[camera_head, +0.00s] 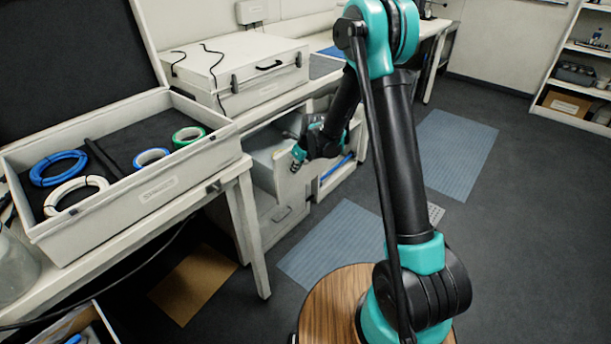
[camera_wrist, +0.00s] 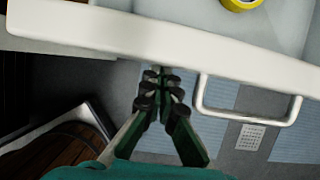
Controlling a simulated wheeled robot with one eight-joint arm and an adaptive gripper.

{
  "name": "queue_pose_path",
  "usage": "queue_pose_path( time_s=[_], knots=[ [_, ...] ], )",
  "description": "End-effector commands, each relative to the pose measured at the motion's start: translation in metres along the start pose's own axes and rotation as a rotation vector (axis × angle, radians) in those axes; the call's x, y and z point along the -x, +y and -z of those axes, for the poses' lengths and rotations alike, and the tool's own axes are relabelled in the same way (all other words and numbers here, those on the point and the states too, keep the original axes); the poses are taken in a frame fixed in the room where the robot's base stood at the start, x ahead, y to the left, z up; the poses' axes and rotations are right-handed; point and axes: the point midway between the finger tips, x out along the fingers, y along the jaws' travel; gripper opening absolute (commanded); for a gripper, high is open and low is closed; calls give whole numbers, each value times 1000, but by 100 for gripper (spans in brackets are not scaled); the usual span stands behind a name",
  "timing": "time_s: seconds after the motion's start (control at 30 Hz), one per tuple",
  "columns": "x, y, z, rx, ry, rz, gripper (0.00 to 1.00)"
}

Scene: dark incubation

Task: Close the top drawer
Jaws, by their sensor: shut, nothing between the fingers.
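The open top drawer (camera_wrist: 170,40) shows in the wrist view as a pale front edge running across the top, with its grey interior behind it. Its white bar handle (camera_wrist: 250,118) juts out at the right. My gripper (camera_wrist: 160,80) is shut and empty, its fingertips at the outer side of the drawer front, left of the handle; I cannot tell if they touch it. In the head view my gripper (camera_head: 296,160) is by the white drawer unit (camera_head: 275,235) under the bench. My arm hides part of this area.
A yellow ring (camera_wrist: 240,4) lies inside the drawer. An open case (camera_head: 150,190) with several rings and a closed white case (camera_head: 240,75) stand on the bench above. A bench leg (camera_head: 254,235) stands left of the unit. Floor with blue mats (camera_head: 335,245) is open in front.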

Motion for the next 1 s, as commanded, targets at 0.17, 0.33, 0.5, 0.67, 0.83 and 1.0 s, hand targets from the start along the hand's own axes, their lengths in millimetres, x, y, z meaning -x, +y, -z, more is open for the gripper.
queue_pose_path(
  time_s=[0.17, 0.33, 0.5, 0.67, 0.83, 1.0],
  knots=[
    [-16, 0, -40, 2, 0, -1, 0],
    [-29, 0, -71, 1, 1, 0, 0],
    [-37, 0, -92, 1, 1, -1, 0],
    [-41, 0, -103, 0, 1, 0, 0],
    [-43, 0, -107, -1, 1, 0, 0],
    [-43, 0, -107, -1, 1, 0, 0]
  ],
)
